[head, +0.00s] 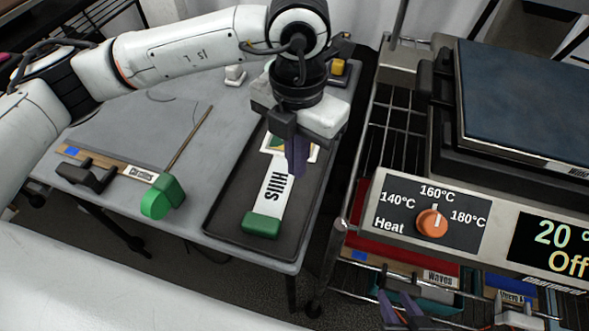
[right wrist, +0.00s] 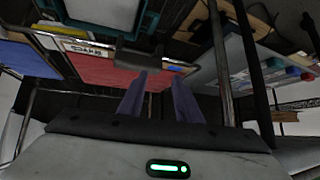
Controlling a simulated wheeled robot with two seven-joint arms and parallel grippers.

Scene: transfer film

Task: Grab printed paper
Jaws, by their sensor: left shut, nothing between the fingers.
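My left gripper (head: 297,170) points down over a dark tray (head: 222,205) on the grey table, shut and empty. Under and just in front of it lies a white strip (head: 269,192) lettered "Hills", with a green block (head: 262,224) at its near end. A small coloured print on white paper (head: 273,143) shows partly behind my left fingers, which hide some of it. I cannot tell whether the fingertips touch it. My right gripper (head: 402,310) is low at the rack in the head view. In the right wrist view its fingers (right wrist: 160,80) are apart with nothing between them.
A heat press (head: 520,110) with an orange dial (head: 432,223) reading 160°C stands on the wire rack. A "Waves" frame (head: 425,276) lies on the shelf below.

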